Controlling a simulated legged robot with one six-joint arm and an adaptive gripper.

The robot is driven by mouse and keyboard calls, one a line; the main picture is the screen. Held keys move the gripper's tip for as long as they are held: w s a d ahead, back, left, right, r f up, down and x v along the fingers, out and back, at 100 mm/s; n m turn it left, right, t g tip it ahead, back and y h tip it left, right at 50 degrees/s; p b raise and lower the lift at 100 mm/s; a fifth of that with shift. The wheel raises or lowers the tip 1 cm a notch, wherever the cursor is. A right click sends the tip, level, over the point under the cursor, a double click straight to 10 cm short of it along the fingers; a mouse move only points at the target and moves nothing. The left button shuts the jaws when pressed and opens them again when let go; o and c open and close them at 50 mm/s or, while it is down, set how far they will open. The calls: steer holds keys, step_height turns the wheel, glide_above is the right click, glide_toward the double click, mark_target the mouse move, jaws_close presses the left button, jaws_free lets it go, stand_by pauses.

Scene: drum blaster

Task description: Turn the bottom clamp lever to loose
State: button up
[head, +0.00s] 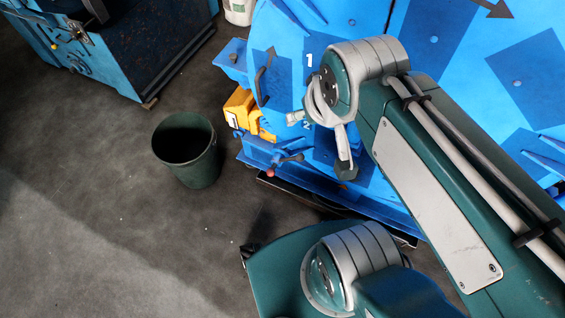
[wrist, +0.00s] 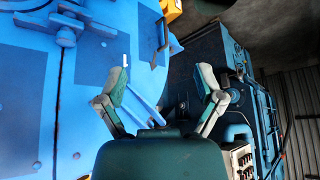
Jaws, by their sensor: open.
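A small lever with a red knob (head: 270,172) and a grey handle (head: 290,158) sits low on the blue drum machine (head: 283,80), at its bottom left edge in the head view. I cannot tell whether this is the bottom clamp lever or how it is set. My gripper (head: 322,142) is open and empty in front of the machine, above and to the right of the lever in the picture. In the wrist view my gripper (wrist: 163,75) has its fingers spread wide, with the blue machine behind the left finger. I cannot make out the lever there.
A yellow box-like part (head: 240,107) is fixed to the machine's left edge. A dark green bin (head: 187,148) stands on the floor to the left. Another blue machine (head: 120,45) is at the back left.

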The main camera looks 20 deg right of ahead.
steer(key=shift+c, duration=1.4)
steer(key=w+d+f+n+g+h, duration=0.1)
steer(key=w+f+g+h, duration=0.25)
steer(key=w, duration=0.35)
steer(key=w+d+f+n+g+h, duration=0.1)
steer(key=w+f+g+h, duration=0.15)
steer(key=w+f, duration=0.35)
steer(key=w+a+f+n+g+h, duration=0.1)
steer(key=w+f+n+h, duration=0.15)
steer(key=w+f, duration=0.4)
steer(key=w+a+f+n+h, duration=0.1)
steer(key=w+f+h, duration=0.25)
steer(key=f, duration=0.55)
steer(key=n+t+h, duration=0.3)
steer(key=n+t, duration=0.8)
glide_toward(292, 159)
steer(key=shift+m, duration=0.25)
steer(key=x, duration=0.7)
steer(key=f+x, duration=0.1)
steer(key=x, duration=0.2)
steer(key=shift+w+d, duration=0.1)
steer(key=shift+w, duration=0.25)
